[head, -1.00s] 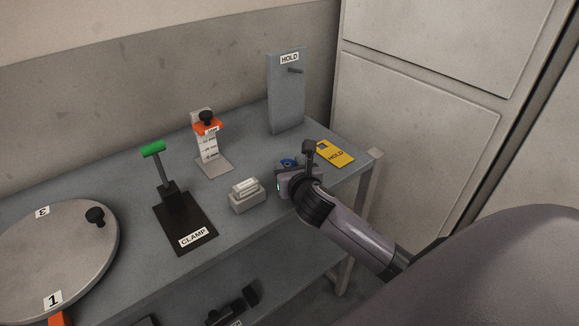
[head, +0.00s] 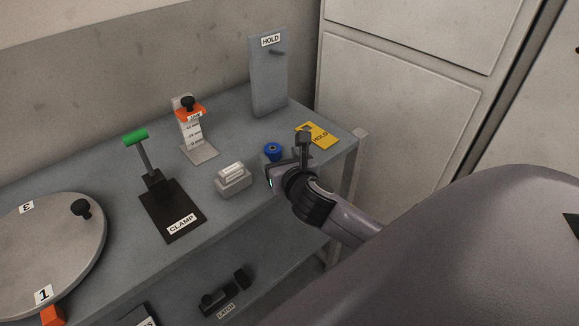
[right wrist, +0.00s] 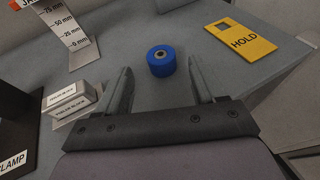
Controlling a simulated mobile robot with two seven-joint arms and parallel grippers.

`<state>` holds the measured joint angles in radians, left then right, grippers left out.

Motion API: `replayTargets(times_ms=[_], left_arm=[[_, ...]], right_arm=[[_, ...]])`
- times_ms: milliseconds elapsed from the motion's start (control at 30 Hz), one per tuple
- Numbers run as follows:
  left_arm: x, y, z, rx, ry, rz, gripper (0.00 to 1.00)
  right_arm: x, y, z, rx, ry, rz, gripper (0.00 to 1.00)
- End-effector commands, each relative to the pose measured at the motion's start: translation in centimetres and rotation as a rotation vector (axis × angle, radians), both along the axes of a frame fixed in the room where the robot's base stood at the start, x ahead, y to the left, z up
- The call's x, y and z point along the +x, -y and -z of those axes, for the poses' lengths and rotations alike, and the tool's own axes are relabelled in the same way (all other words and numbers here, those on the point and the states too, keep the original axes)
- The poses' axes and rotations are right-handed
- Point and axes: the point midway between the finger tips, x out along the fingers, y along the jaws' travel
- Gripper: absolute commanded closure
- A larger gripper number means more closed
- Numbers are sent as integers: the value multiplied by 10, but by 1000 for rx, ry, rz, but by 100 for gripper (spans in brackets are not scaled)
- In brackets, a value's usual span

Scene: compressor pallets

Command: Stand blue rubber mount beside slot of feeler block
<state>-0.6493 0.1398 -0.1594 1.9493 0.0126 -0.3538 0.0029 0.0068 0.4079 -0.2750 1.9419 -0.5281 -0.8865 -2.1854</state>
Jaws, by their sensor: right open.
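The blue rubber mount (head: 272,151) stands on the grey table, a short cylinder with a hole in its top. It also shows in the right wrist view (right wrist: 161,62), just beyond and between my fingertips. My right gripper (right wrist: 157,75) is open and empty, its fingers on either side of the space in front of the mount. In the head view my right gripper (head: 272,172) hides part of the table near the mount. The feeler block (head: 233,179) is a pale grey block with labels, left of the gripper; it also shows in the right wrist view (right wrist: 75,102). My left gripper is not in view.
A yellow HOLD tag (head: 318,135) lies right of the mount, and a grey HOLD panel (head: 268,85) stands behind. A scale stand (head: 197,140), a black clamp with green handle (head: 158,185) and a round numbered plate (head: 45,240) stand to the left. Table is clear around the mount.

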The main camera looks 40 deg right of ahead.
Motion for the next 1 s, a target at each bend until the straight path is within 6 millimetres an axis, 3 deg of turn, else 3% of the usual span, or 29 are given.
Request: replayTargets(times_ms=[300, 567, 667, 1000], left_arm=[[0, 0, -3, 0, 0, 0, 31], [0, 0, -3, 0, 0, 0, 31], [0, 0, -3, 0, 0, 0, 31], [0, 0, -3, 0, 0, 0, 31]], right_arm=[[-46, -15, -14, 0, -1, -1, 31], [-59, -21, -13, 50, 0, 4, 31], [-65, -28, 3, 196, 1, 21, 31], [-102, -64, 80, 1032, -4, 237, 31]])
